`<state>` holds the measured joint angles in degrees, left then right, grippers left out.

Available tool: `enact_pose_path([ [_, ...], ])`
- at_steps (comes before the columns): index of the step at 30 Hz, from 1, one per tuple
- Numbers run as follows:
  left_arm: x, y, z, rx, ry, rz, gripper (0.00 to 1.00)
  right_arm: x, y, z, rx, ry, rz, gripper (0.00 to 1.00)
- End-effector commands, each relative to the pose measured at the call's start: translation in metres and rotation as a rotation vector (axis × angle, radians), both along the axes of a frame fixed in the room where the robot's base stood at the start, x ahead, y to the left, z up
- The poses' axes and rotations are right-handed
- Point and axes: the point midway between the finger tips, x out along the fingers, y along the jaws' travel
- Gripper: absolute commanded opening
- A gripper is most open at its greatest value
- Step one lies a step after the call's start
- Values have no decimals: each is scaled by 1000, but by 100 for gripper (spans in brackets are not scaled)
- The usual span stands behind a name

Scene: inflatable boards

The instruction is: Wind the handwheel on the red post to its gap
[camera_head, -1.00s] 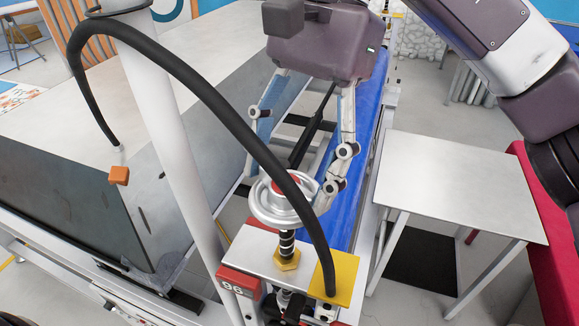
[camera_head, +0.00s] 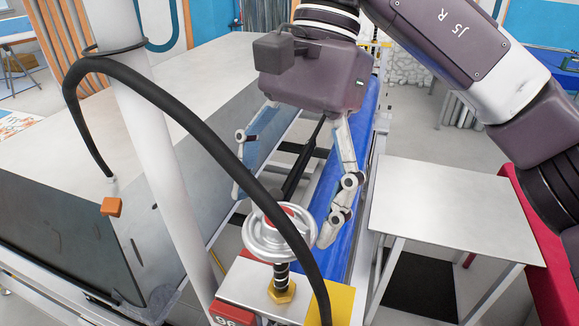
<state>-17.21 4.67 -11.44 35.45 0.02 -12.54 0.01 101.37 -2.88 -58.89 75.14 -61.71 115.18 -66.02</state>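A silver handwheel (camera_head: 259,242) with a red centre sits on a black-and-silver threaded spindle above a brass nut (camera_head: 281,291). A red block (camera_head: 228,314) marked with a number, cut by the bottom edge, is at the lower left of its stand. My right gripper (camera_head: 284,215) comes down over the wheel with its fingers spread apart. One finger is behind and left of the rim, the other close by its right side; I cannot tell whether either touches. A black hose crosses in front of the wheel and hides part of it. My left gripper is not in view.
A bare grey table (camera_head: 450,205) stands at the right. A blue roll (camera_head: 340,190) lies behind the wheel. A large work surface (camera_head: 195,80) fills the left.

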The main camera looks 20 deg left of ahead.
Motion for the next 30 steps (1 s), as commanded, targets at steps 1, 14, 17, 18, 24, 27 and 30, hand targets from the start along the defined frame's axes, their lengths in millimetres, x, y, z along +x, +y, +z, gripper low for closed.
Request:
enact_pose_path([
  [1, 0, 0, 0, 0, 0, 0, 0, 2, -1, 4, -1, -2, -3, 78],
  [14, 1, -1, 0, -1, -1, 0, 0, 23, -8, 60, -5, -4, -5, 78],
  [17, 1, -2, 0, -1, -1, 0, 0, 27, -10, 72, -5, -3, -4, 78],
  [18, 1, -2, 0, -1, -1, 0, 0, 29, -10, 77, -3, -4, -5, 78],
  [24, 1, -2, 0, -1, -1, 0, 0, 32, -12, 85, -16, 7, 5, 78],
  [27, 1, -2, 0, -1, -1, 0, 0, 33, -12, 89, -19, 10, 6, 78],
  [30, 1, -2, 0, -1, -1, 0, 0, 35, -13, 94, -18, 10, 5, 78],
])
